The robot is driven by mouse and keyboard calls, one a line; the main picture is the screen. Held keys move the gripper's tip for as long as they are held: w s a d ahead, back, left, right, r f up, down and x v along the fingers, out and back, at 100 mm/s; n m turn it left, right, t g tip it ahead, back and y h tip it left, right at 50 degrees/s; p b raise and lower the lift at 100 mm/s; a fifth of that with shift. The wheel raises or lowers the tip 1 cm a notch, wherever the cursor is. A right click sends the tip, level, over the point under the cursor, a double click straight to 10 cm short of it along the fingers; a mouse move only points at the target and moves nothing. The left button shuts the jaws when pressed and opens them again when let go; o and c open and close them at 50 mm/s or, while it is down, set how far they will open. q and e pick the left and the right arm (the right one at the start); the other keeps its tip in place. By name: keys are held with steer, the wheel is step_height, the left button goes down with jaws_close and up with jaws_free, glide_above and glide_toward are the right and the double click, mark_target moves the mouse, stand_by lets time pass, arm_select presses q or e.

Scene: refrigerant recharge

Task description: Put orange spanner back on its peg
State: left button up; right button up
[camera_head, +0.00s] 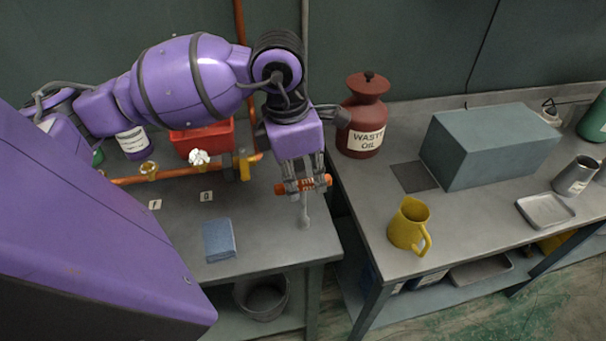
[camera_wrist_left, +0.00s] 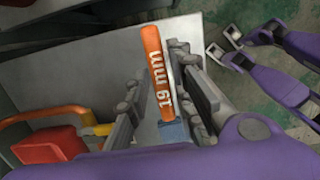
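The orange spanner (camera_head: 318,183) is between the fingers of my left gripper (camera_head: 303,186), above the right end of the left bench. Its handle lies roughly level across the fingers in the head view. In the left wrist view the orange handle (camera_wrist_left: 156,70) shows a "19 mm" marking, with a finger close on each side. The spanner's metal end is not clearly seen. A grey, rod-like shape (camera_head: 304,214) shows just below the gripper; I cannot tell what it is. No peg can be made out for certain. My right gripper (camera_wrist_left: 226,44) shows in the left wrist view, fingers apart and empty.
A blue block (camera_head: 219,240), a red bin (camera_head: 203,137) and orange pipework with brass fittings (camera_head: 149,169) are on the left bench. Across a gap, the right bench holds a waste oil can (camera_head: 363,115), a yellow jug (camera_head: 408,226) and a grey box (camera_head: 487,146).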

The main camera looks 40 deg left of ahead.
arm_select(q)
steer(key=shift+o, duration=0.9)
steer(key=shift+r, duration=0.15)
step_height(320, 180, up, 12)
steer(key=s+a, duration=0.1)
steer(key=shift+s, duration=0.2)
arm_select(e)
steer(key=shift+s+f, duration=0.1)
steer(key=shift+s, duration=0.15)
arm_select(q)
steer(key=shift+f, duration=0.25)
arm_select(e)
steer(key=shift+s, duration=0.1)
